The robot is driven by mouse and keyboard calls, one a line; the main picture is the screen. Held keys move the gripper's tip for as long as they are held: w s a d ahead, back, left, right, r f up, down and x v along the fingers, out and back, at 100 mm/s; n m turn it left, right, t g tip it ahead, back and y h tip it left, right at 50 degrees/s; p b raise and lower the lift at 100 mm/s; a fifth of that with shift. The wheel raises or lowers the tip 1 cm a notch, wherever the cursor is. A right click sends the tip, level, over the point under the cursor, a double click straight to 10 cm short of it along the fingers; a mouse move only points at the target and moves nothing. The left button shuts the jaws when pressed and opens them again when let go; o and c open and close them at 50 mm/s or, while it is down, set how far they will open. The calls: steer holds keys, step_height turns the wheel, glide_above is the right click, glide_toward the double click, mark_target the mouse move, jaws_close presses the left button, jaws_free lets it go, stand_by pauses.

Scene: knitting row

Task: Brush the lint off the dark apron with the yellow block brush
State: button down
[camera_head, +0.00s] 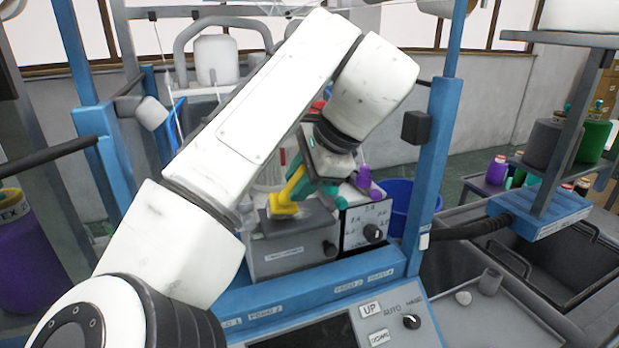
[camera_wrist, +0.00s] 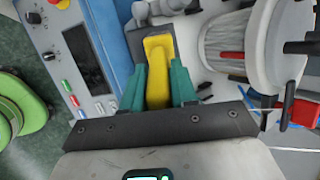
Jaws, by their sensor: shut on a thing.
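My gripper (camera_head: 304,176) is shut on the yellow block brush (camera_head: 287,192), its teal fingers on either side of it. In the wrist view the brush (camera_wrist: 157,75) lies between the fingers and points away from the palm. In the head view its lower end is over or on a dark flat surface (camera_head: 312,217) on top of a grey box; I cannot tell whether they touch. In the wrist view a dark patch (camera_wrist: 164,32) lies behind the brush tip and is partly hidden by it. I cannot tell any lint apart.
A blue upright post (camera_head: 436,150) and a control panel (camera_head: 390,318) are close by. In the wrist view a white round part (camera_wrist: 235,45) is at right.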

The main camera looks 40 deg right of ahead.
steer(key=shift+r, duration=3)
steer(key=shift+r, duration=1.5)
steer(key=shift+f, duration=0.1)
steer(key=shift+w+a+f+b, duration=0.15)
steer(key=shift+f+b, duration=0.25)
steer(key=shift+f, duration=0.5)
